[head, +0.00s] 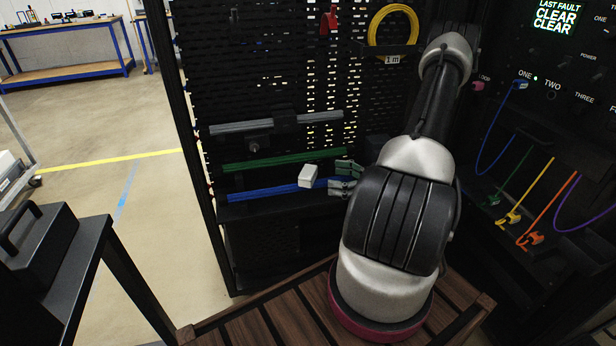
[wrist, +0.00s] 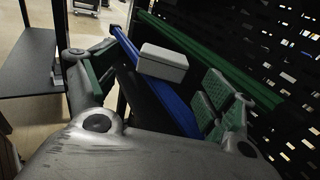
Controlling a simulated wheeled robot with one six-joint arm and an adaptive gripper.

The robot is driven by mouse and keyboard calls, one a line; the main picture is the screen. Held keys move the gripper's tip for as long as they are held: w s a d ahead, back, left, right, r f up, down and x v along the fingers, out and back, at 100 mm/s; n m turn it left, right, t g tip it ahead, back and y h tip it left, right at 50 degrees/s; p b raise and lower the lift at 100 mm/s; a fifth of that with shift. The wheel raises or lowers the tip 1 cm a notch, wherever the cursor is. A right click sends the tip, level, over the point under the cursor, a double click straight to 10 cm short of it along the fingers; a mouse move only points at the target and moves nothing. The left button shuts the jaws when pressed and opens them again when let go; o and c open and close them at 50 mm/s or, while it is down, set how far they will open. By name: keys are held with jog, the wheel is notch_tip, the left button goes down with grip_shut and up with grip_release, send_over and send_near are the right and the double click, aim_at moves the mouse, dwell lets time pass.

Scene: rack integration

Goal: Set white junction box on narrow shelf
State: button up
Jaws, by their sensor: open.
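The white junction box (head: 308,175) is a small pale block at the blue strip (head: 260,194) low on the black perforated panel. It also shows in the wrist view (wrist: 163,62), over part of the blue strip and beyond my fingertips. My gripper (head: 344,177) is open and empty, just right of the box in the head view. In the wrist view the box lies between the lines of the two spread green-padded fingers, apart from both. A narrow dark ledge (head: 240,212) runs under the blue strip. I cannot tell whether the box rests fully on it.
A green strip (head: 250,161) and a grey bar (head: 230,127) run above the blue one. A yellow cable coil (head: 392,22) hangs higher. Coloured cables (head: 540,190) hang at right. A dark side table (head: 50,240) stands left, with open floor between it and the panel.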

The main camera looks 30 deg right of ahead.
aim_at(315, 174)
jog(key=shift+w+d+f+m, duration=0.1)
jog(key=shift+f+m, duration=0.2)
jog(key=shift+f, duration=0.05)
jog(key=x, duration=0.7)
jog(key=shift+w+d, duration=0.1)
jog(key=shift+w, duration=0.3)
jog(key=shift+c, duration=0.2)
jog(key=c, duration=1)
jog(key=shift+o, duration=0.2)
jog(key=shift+r, duration=0.1)
notch_tip(315, 174, up, 10)
jog(key=shift+f, duration=0.15)
jog(key=shift+s, duration=0.1)
